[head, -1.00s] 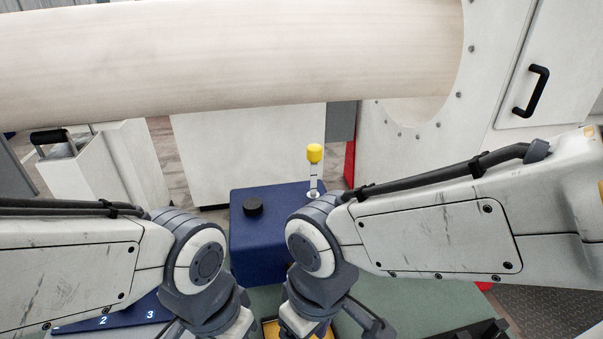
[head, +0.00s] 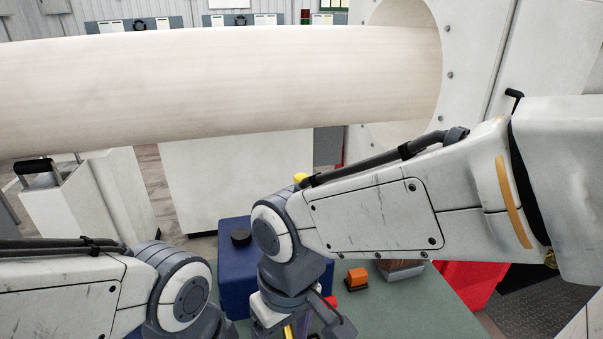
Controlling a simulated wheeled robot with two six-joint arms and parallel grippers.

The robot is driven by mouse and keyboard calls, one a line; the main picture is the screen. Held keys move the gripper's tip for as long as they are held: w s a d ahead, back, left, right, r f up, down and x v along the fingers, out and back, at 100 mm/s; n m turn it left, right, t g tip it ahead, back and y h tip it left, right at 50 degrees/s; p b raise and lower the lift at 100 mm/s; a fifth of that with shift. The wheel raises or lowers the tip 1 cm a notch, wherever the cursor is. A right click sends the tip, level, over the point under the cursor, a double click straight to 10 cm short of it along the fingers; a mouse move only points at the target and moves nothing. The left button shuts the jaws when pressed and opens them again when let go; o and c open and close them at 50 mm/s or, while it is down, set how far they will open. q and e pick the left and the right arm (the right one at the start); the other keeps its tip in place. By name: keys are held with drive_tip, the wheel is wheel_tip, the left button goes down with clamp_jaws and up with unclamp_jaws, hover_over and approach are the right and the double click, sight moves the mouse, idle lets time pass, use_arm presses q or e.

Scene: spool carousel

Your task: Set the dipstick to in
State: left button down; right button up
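The dipstick's yellow knob (head: 300,178) just shows above my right arm. Its stem, and where the stem meets the blue box, are hidden behind that arm, so its depth cannot be read. The blue box (head: 235,278) stands on the green bench top, with a black round cap (head: 241,237) on its top. My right arm reaches across in front of the box, its wrist pointing down at the bottom of the head view. My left arm is at the lower left. The fingers of both grippers are out of view.
An orange block (head: 357,278) and a brownish block (head: 400,269) sit on the green bench top (head: 420,312). A large pale roll (head: 220,85) spans the back, ending at a white machine wall (head: 478,60). A red cabinet (head: 468,282) is at the right.

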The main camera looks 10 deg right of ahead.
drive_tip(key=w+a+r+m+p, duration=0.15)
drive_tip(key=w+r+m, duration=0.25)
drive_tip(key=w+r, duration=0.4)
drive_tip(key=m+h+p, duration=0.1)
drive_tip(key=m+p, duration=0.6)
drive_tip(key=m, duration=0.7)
approach(302, 175)
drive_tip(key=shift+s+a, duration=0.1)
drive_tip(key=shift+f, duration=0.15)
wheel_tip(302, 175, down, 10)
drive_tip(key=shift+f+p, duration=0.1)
drive_tip(key=shift+p, duration=0.8)
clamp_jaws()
